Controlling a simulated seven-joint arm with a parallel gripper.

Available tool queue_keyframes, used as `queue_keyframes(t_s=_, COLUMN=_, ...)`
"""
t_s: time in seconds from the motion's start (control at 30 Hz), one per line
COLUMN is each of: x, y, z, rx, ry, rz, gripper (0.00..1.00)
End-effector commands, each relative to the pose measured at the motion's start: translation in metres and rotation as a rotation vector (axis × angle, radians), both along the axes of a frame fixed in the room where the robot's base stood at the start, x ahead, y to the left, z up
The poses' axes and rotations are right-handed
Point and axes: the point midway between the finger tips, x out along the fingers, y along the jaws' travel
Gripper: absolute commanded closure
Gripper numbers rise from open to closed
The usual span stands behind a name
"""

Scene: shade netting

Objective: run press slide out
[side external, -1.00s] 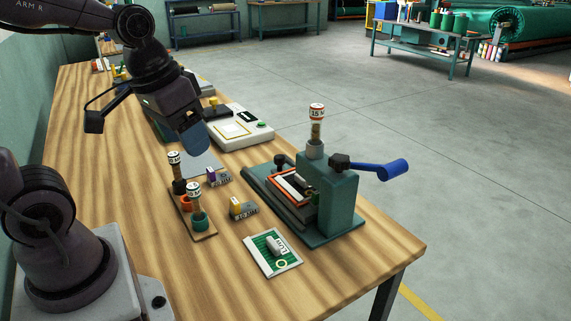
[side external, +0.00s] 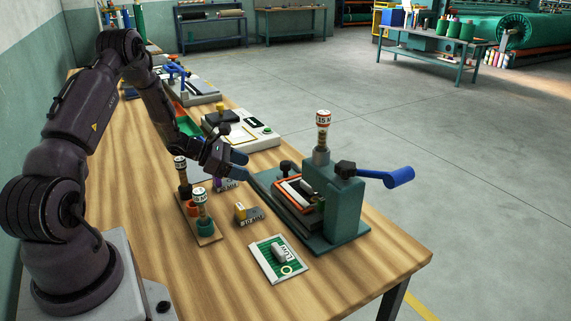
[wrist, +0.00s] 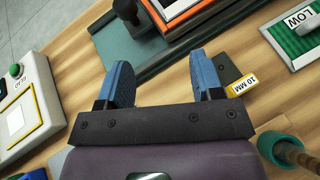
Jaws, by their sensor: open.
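The press (side external: 335,205) is a dark green block on a base plate (side external: 268,181), with a blue handle (side external: 400,177) pointing right and a marked cylinder (side external: 323,135) on top. Its slide carries an orange-edged frame (side external: 281,194), partly under the press block. A black knob (side external: 287,167) stands at the slide's left end and also shows in the wrist view (wrist: 127,10). My gripper (side external: 241,166) is open and empty, its blue fingers pointing at the press's left end. In the wrist view my gripper (wrist: 164,75) has the base plate's edge (wrist: 150,65) beyond its fingertips. I see no contact.
A holder (side external: 207,237) with two marked cylinders stands left of the press. A yellow-ended 10 MM block (wrist: 239,84) lies near my right finger. A green LOW card (side external: 268,264) lies in front. A white device (side external: 262,142) stands behind.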

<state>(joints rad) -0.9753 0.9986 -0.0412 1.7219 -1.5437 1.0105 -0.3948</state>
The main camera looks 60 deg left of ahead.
Motion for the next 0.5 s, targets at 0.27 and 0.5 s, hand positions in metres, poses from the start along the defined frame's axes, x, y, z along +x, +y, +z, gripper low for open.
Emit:
queue_keyframes(t_s=0.27, x=0.026, y=0.023, z=0.018, rx=-0.106, ry=-0.062, rz=0.171, gripper=0.4)
queue_keyframes(t_s=0.5, x=0.06, y=0.012, z=0.003, rx=-0.106, ry=-0.061, rz=0.166, gripper=0.4)
